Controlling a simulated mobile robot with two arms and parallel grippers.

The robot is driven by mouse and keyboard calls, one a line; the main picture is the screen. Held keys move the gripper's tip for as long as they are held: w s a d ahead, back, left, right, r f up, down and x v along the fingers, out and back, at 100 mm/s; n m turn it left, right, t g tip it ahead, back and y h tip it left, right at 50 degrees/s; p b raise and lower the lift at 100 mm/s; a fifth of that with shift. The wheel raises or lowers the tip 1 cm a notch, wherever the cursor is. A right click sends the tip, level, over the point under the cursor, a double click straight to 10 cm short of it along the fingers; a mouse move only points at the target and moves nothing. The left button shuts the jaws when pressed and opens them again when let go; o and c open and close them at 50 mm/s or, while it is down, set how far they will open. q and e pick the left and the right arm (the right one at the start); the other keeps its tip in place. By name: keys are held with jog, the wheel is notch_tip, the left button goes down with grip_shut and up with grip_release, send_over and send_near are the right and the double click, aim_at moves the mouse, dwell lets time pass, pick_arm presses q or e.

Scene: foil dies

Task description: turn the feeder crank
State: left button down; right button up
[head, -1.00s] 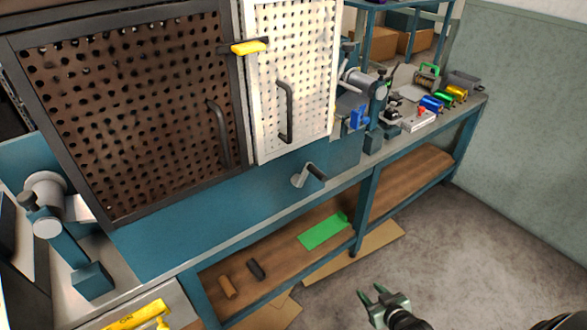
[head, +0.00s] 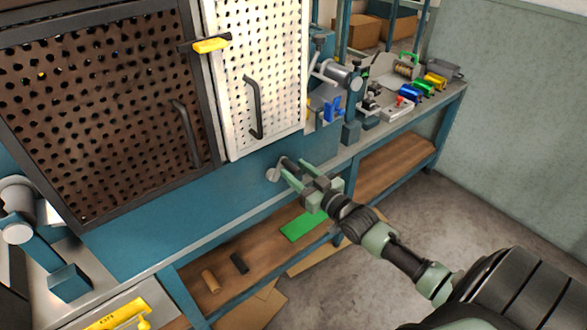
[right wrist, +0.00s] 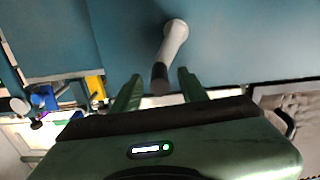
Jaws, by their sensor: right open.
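The feeder crank (head: 273,175) sticks out from the front of the blue panel below the white perforated door. It has a silver arm and a dark handle. In the right wrist view the silver crank arm (right wrist: 174,40) points down toward me, and its dark handle (right wrist: 160,76) ends between my fingertips. My right gripper (head: 295,168) is at the crank with its green fingers open; the fingers also show in the right wrist view (right wrist: 159,82). I see a gap on each side of the handle. In the head view the fingers partly cover the crank. My left gripper is not in view.
The white perforated door (head: 262,60) with a black pull is above the crank. A brown perforated door (head: 95,110) is to the left. The bench edge (head: 215,235) runs below. Small blue, green and yellow parts stand at the right end. Open floor lies at right.

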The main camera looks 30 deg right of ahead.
jog(key=shift+w, duration=0.6)
grip_shut()
dwell(1.1)
